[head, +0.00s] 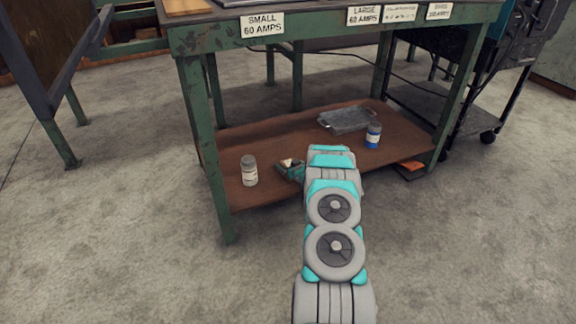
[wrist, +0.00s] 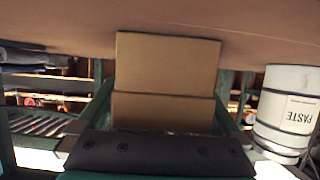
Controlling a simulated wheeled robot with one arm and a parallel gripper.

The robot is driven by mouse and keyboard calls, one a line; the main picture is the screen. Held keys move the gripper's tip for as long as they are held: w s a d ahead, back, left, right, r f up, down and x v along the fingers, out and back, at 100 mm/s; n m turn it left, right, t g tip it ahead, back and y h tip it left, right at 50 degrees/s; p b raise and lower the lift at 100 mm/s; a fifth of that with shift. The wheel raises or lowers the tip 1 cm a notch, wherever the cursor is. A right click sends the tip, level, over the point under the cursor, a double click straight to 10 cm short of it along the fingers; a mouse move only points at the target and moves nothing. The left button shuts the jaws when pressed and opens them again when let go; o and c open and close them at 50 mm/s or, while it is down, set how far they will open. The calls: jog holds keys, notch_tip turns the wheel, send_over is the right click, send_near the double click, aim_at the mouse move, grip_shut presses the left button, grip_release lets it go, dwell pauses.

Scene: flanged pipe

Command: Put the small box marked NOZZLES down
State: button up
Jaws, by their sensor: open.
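A small plain brown cardboard box (wrist: 167,62) is in the middle of the wrist view, which appears upside down. It rests against the brown lower shelf. No NOZZLES marking shows on its visible faces. My gripper (wrist: 165,105) is open, with its green fingers on either side of the box; I cannot tell whether either touches it. In the head view, my gripper (head: 290,172) is low over the shelf, left of my arm, with a small pale-tan part of the box (head: 291,162) showing. My arm hides part of the area behind.
The brown shelf (head: 262,200) lies under a green bench (head: 310,30). A white jar (head: 249,170), marked PASTE in the wrist view (wrist: 288,112), stands close to my gripper. A blue-and-white jar (head: 373,135) and grey tray (head: 346,119) are farther right. A green leg (head: 212,165) stands at left.

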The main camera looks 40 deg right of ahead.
jog(key=shift+r, duration=0.1)
jog(key=shift+s+r, duration=0.3)
jog(key=shift+s, duration=0.1)
jog(key=v, duration=1.1)
jog(key=shift+a+f, duration=0.15)
jog(key=shift+a+r, duration=0.2)
jog(key=shift+r, duration=0.1)
jog(key=s+a+r+n+g, duration=0.1)
jog(key=s+a+r+g, duration=0.3)
jog(key=a+r, duration=0.5)
jog(key=s+a+r+g, duration=0.35)
jog(key=a+r, duration=0.45)
jog(key=a, duration=0.3)
jog(key=s+a+r+g+y, duration=0.1)
jog(key=s+a+r+g, duration=0.1)
jog(key=s+a, duration=0.5)
jog(key=s+a+r+n+g+y, duration=0.1)
jog(key=s+a+r+g, duration=0.2)
jog(key=s+a, duration=0.5)
jog(key=s+a+r+g+y, duration=0.1)
jog(key=s+a+r, duration=0.3)
jog(key=s, duration=1.8)
jog(key=a+g, duration=0.1)
jog(key=a, duration=0.3)
jog(key=shift+s+r+n, duration=0.4)
